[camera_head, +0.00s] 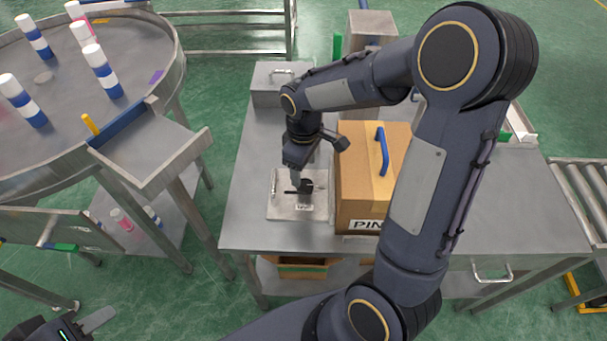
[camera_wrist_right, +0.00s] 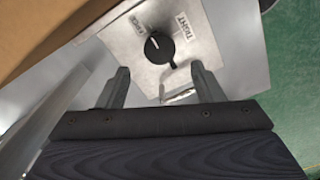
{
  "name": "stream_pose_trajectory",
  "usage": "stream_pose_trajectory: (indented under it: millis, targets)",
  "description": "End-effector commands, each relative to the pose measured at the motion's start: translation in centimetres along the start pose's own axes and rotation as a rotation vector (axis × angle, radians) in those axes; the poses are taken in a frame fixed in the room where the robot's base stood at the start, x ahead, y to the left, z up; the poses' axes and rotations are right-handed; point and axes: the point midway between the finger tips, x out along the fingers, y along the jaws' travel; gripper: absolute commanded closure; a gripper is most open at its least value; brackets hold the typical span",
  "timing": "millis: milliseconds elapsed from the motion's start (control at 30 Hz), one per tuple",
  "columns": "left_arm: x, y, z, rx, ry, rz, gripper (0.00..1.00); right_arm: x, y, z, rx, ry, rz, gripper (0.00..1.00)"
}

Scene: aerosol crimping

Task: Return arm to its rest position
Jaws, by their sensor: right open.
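My right gripper (camera_head: 298,181) hangs over a silver plate (camera_head: 283,207) on the grey workbench, pointing down. In the right wrist view its two fingers (camera_wrist_right: 158,76) are spread and empty. A black round knob (camera_wrist_right: 159,47) with a white pointer line shows just beyond and between the fingertips, apparently clear of them. The knob also shows beside the gripper in the head view (camera_head: 307,186). The plate carries white labels, one reading "TIGHT" (camera_wrist_right: 183,30). My left gripper (camera_head: 92,322) is at the lower left corner, mostly cut off; only one finger shows clearly.
A cardboard box (camera_head: 356,204) with a blue handle stands close right of the plate. A grey metal box (camera_head: 270,85) is at the bench's back left. A round table (camera_head: 60,75) with several blue-and-white cans is at left, and a roller conveyor (camera_head: 585,190) at right.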

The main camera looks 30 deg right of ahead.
Motion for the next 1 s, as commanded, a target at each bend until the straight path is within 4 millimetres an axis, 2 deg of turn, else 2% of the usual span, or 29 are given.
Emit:
stream_pose_trajectory:
  millis: [33, 200, 767, 867, 1000]
  targets:
    - [0.0, 0.0, 0.0, 0.0, 0.0, 0.0, 0.64, -0.8, 0.1, -0.1, -0.001, 0.005, 0.003, 0.39]
    - [-0.1, 0.0, 0.0, 0.0, 0.0, 0.0, 0.64, -2.0, 0.0, -0.1, -0.002, 0.002, 0.001, 0.39]
    - [-0.1, 0.0, 0.0, 0.0, 0.0, 0.0, 0.64, -2.3, -0.1, 0.1, 0.005, 0.006, 0.0, 0.39]
    - [-0.1, 0.0, 0.0, 0.0, 0.0, 0.0, 0.64, -3.4, -0.6, 0.9, 0.05, 0.041, -0.01, 0.39]
    - [-0.1, 0.0, 0.0, 0.0, 0.0, 0.0, 0.64, -6.5, -2.6, 3.6, 0.192, 0.154, -0.045, 0.39]
